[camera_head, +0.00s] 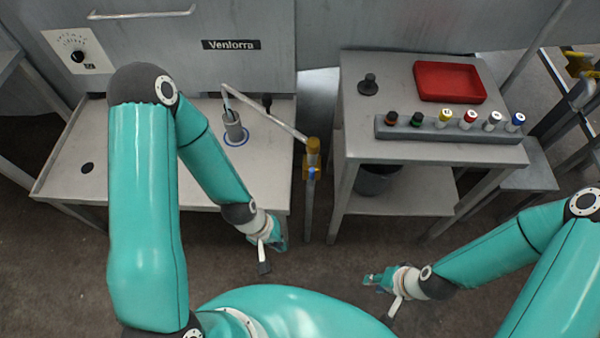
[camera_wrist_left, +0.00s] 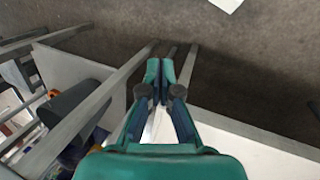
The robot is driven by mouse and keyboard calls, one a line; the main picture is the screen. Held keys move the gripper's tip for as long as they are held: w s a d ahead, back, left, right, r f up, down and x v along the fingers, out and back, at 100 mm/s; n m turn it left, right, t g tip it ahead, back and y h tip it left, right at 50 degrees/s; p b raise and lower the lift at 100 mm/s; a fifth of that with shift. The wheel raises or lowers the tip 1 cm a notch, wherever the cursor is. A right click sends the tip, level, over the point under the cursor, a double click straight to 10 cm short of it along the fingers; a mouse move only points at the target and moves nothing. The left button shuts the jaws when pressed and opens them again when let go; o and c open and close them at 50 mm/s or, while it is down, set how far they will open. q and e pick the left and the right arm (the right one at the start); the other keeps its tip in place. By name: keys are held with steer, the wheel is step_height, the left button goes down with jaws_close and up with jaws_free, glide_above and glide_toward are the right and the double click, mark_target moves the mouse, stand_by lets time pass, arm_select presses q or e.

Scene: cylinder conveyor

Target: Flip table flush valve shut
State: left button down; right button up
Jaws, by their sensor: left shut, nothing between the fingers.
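A valve (camera_head: 312,146) with a yellow body sits on an upright post at the right edge of the left table (camera_head: 100,150). A small blue and yellow part shows just below it; its lever position is too small to tell. A thin pipe runs from the valve up and left over a grey cylinder (camera_head: 233,130) standing in a blue ring on the table. My left gripper (camera_head: 280,246) is shut and empty, in front of the table and below left of the valve. Its closed fingers show in the left wrist view (camera_wrist_left: 160,72). My right gripper (camera_head: 372,280) is low over the floor, apart from everything.
The right table (camera_head: 400,65) holds a red tray (camera_head: 450,98) and a grey rack (camera_head: 465,132) with several colour-topped cylinders. A dark bin (camera_head: 376,182) is beneath it. A panel with a dial (camera_head: 78,56) stands behind the left table. The floor between the grippers is clear.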

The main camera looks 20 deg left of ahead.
mark_target(312, 176)
arm_select(q)
steer(key=w+a+r+n+b, duration=0.1)
steer(key=w+a+n+b, duration=0.2)
steer(key=w+a+n, duration=0.3)
steer(key=w+a+r+n+t+h+b, duration=0.1)
steer(key=w+a+r+n+h+b, duration=0.1)
steer(key=r+n, duration=0.4)
steer(key=w+a+r+n+t+h+b, duration=0.2)
steer(key=w+r+n+b, duration=0.1)
steer(key=r+n, duration=0.4)
step_height(312, 176, up, 2)
steer(key=shift+w+r, duration=0.1)
steer(key=shift+w, duration=0.45)
steer(key=w+d+f+b, duration=0.2)
steer(key=w+d+f, duration=0.3)
steer(key=d+f, duration=0.2)
steer(key=shift+d, duration=1.4)
steer(key=shift+f, duration=0.1)
